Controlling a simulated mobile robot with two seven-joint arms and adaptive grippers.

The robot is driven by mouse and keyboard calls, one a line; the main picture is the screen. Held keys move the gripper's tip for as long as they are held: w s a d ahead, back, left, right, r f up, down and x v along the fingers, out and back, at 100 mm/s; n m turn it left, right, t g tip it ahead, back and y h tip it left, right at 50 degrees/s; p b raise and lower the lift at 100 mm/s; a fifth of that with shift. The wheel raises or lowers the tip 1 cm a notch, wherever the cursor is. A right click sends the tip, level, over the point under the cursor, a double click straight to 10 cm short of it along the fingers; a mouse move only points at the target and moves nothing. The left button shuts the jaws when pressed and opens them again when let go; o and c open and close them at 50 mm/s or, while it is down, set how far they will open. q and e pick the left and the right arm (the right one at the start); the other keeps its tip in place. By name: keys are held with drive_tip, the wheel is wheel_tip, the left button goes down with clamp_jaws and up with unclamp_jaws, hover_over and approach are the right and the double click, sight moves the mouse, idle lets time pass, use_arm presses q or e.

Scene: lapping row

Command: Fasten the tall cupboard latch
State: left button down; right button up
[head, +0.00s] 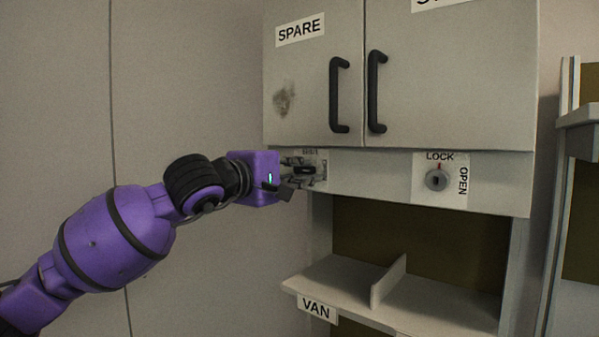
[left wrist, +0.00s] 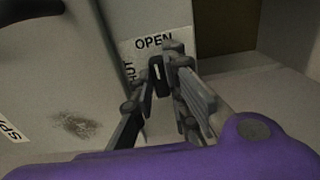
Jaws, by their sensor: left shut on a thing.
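The cupboard latch is a dark turn handle (head: 305,170) on a pale label plate (head: 322,157), below the left door marked SPARE. In the left wrist view the dark handle (left wrist: 157,78) bears a white mark that points roughly toward the word OPEN; SHUT is on the plate's left side there. My left gripper (head: 292,172) reaches in from the left and is shut on the handle. Its fingers (left wrist: 163,92) lie on either side of the handle and hide part of it. My right gripper is not in view.
Two black door handles (head: 340,95) (head: 376,92) stick out above. A keyed lock (head: 437,180) labelled LOCK and OPEN sits to the right. Below is an open bay with a divided shelf (head: 330,275) marked VAN. A plain wall panel (head: 190,80) fills the left.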

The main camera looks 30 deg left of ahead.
use_arm(q)
drive_tip(key=shift+w+f+n+b, duration=0.1)
drive_tip(key=shift+f+n+b, duration=0.1)
drive_tip(key=shift+n+b, duration=1)
drive_tip(key=n+b, duration=0.2)
drive_tip(key=n, duration=0.3)
drive_tip(key=n+b, duration=0.1)
drive_tip(key=n, duration=0.1)
drive_tip(key=shift+r+n, duration=0.1)
drive_tip(key=shift+n, duration=0.3)
drive_tip(key=n+b, duration=0.1)
drive_tip(key=n, duration=0.1)
drive_tip(key=shift+n, duration=0.4)
drive_tip(key=n+b, duration=0.1)
drive_tip(key=n, duration=0.3)
drive_tip(key=shift+n, duration=0.4)
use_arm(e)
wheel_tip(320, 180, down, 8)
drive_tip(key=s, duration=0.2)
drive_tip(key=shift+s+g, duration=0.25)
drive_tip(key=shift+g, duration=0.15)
use_arm(q)
drive_tip(key=c, duration=1.7)
unclamp_jaws()
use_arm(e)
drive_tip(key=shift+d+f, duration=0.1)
